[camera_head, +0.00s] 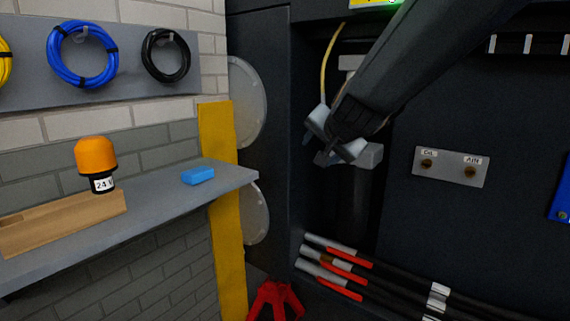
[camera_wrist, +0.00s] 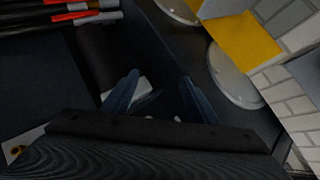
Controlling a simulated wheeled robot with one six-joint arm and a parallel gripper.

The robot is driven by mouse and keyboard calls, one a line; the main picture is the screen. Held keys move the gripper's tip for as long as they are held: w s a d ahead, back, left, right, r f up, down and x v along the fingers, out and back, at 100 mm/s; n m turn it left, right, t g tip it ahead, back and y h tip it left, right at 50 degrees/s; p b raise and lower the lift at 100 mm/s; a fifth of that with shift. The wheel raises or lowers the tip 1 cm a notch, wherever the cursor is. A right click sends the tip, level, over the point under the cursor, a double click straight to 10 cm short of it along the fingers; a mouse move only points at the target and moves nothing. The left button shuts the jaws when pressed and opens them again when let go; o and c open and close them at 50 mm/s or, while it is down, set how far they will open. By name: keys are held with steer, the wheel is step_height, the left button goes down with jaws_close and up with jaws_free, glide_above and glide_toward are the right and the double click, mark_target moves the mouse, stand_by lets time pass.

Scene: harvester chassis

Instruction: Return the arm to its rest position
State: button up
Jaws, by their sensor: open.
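My gripper (camera_head: 333,138) is at the end of my dark arm (camera_head: 405,70), which reaches down from the upper right in the head view. It is in front of a dark recess in the black chassis. Its fingers are apart, and in the wrist view the open gripper (camera_wrist: 158,97) shows nothing between the fingertips. A light grey block (camera_head: 368,156) on a dark cylinder (camera_head: 352,205) is just behind and below the gripper. My gripper partly hides the block, and I cannot tell whether they touch.
A yellow cable (camera_head: 327,62) hangs above the gripper. Several red-tipped cables (camera_head: 335,263) lie below. A yellow post (camera_head: 220,190) stands beside the chassis.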

steer(key=s+d+f+n+g, duration=0.2)
steer(key=s+d+f+g, duration=0.1)
steer(key=s+f, duration=0.5)
steer(key=s+d+f+n+g+h, duration=0.1)
steer(key=s+d+f+n+g, duration=0.2)
steer(key=s+f, duration=0.4)
steer(key=s+d+f+n+g+p, duration=0.1)
steer(key=s+d+f+g, duration=0.3)
steer(key=s, duration=1.2)
step_height(320, 180, down, 5)
steer(key=shift+d+r+n+g+h, duration=0.15)
steer(key=shift+d+n+g+h, duration=0.2)
steer(key=shift+n+g, duration=0.4)
steer(key=shift+a, duration=0.1)
steer(key=shift+c, duration=0.4)
stand_by(0.8)
